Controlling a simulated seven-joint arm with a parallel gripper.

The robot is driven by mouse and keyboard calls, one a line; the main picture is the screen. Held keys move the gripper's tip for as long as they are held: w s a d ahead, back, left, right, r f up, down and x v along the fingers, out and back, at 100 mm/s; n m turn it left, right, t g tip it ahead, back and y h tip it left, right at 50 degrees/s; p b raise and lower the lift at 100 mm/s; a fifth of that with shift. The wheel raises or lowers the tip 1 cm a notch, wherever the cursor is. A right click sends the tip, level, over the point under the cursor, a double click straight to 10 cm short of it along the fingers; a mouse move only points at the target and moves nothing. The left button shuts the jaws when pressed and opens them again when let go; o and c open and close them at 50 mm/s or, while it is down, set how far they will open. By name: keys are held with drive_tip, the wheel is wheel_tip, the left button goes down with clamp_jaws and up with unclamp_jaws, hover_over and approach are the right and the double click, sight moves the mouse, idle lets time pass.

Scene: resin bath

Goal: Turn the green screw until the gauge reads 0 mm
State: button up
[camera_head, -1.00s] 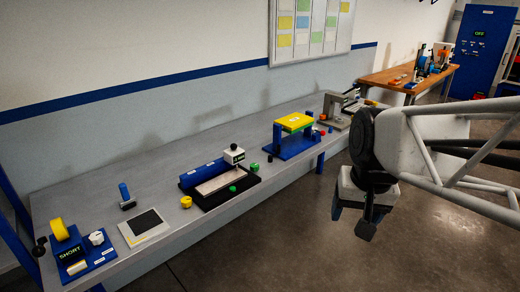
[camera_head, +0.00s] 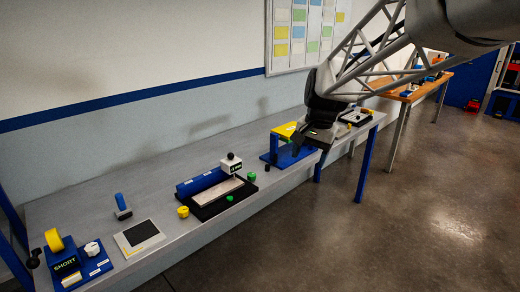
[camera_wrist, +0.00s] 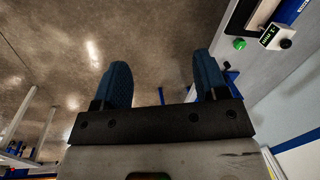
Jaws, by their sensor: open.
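The resin bath (camera_head: 207,213) is a black tray with a pale inside and a blue block along its back, on the grey bench. A white gauge (camera_head: 232,168) with a black knob on top stands at its right end; its small display is too small to read. Two green screws show: one at the tray's front edge (camera_head: 229,198) and one near its right corner (camera_head: 251,177). The wrist view shows one green screw (camera_wrist: 239,43) beside the gauge (camera_wrist: 272,38). My gripper (camera_wrist: 162,72) is open, with nothing between its blue fingers, to the right of the bath and apart from it.
A blue stand with a yellow top (camera_head: 284,130) is partly hidden behind my gripper. A yellow knob (camera_head: 183,211), a grey plate with a dark panel (camera_head: 139,236) and a blue device marked SHORT (camera_head: 68,267) are to the left. Open floor (camera_head: 400,220) lies in front.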

drive_tip(key=w+a+f+m+g+y, duration=0.1)
drive_tip(key=w+a+f+m, duration=0.15)
drive_tip(key=w, duration=0.75)
drive_tip(key=w+a+f+m, duration=0.1)
drive_tip(key=w+a+f, duration=0.3)
drive_tip(key=w, duration=0.5)
drive_tip(key=m+g+y, duration=0.1)
drive_tip(key=m+g, duration=0.1)
drive_tip(key=m, duration=0.1)
approach(251, 175)
drive_tip(key=f, duration=0.1)
drive_tip(key=shift+f, duration=0.2)
drive_tip(key=shift+x, duration=3.9)
drive_tip(key=shift+a, duration=0.1)
drive_tip(key=shift+c, duration=0.2)
drive_tip(key=c, duration=0.9)
